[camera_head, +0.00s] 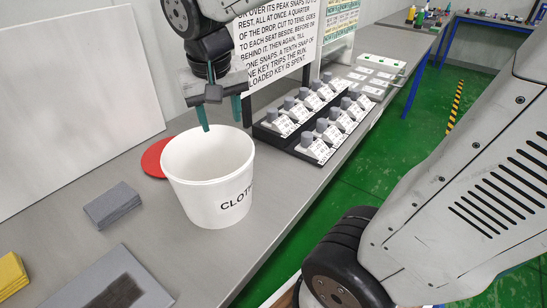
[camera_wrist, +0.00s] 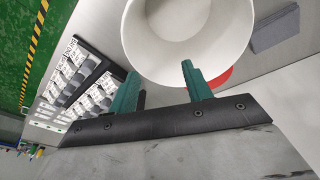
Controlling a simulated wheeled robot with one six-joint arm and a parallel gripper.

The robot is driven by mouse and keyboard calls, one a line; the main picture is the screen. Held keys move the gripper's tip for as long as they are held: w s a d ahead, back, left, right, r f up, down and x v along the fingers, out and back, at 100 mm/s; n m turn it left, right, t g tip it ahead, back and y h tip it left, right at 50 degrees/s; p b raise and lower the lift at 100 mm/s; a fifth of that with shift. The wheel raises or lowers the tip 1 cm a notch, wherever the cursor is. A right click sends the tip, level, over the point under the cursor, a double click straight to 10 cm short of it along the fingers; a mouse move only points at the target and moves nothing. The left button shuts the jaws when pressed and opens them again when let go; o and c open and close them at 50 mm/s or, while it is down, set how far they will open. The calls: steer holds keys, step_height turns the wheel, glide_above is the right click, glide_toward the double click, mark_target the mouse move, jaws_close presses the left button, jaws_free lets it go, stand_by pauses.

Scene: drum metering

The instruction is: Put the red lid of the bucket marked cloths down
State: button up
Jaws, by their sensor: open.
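The white bucket (camera_head: 212,185) marked "CLOT…" stands upright on the grey bench in the head view, with its top open and no cloth visible inside. It also shows in the wrist view (camera_wrist: 240,62). The red lid (camera_head: 154,158) lies on the bench behind and to the left of the bucket, partly hidden by it. A red sliver of the lid shows in the wrist view (camera_wrist: 221,78). My gripper (camera_head: 221,113) has green fingers, open and empty. It is above the back of the bucket's rim, pointing down.
A grey block (camera_head: 113,205) lies left of the bucket. A black rack (camera_head: 307,146) with several grey-capped units stands to the right. A yellow block (camera_head: 11,273) and a grey plate with a dark patch (camera_head: 110,287) lie in front. A sign (camera_head: 276,45) stands behind.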

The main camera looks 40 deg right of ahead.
steer(key=s+f+n+g+y, duration=0.1)
steer(key=s+n, duration=0.2)
steer(key=s, duration=1.2)
steer(key=shift+s+f+y, duration=0.3)
steer(key=shift+s+f, duration=0.1)
